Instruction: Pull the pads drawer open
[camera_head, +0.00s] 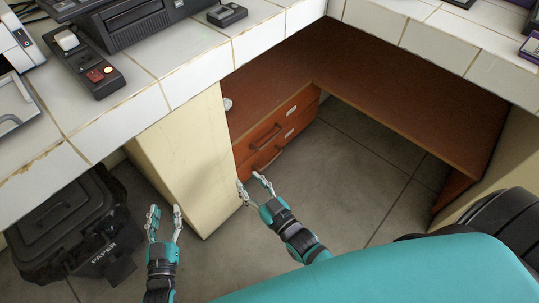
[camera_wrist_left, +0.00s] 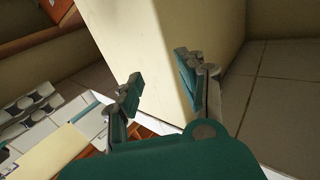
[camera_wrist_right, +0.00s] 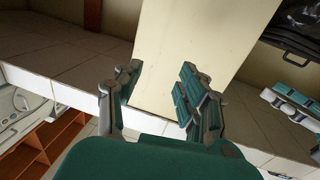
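A red-brown drawer unit stands under the counter in the head view, with an upper drawer (camera_head: 300,101) and a lower drawer (camera_head: 301,122). Each has a dark handle and a small pale label too small to read, so I cannot tell which is the pads drawer. Both look shut. My right gripper (camera_head: 254,185) is open and empty, in front of and below the lower drawer in the picture, apart from its handle (camera_head: 267,161). My left gripper (camera_head: 165,212) is open and empty, farther left, before the cream panel. Both wrist views show spread fingers with nothing between them.
The cream panel (camera_head: 182,150) stands just left of the drawers. A black paper bin (camera_head: 75,225) is at the lower left. The tiled counter (camera_head: 190,75) overhangs the drawers. A brown shelf (camera_head: 400,90) runs to the right. The grey floor (camera_head: 340,190) before the drawers is clear.

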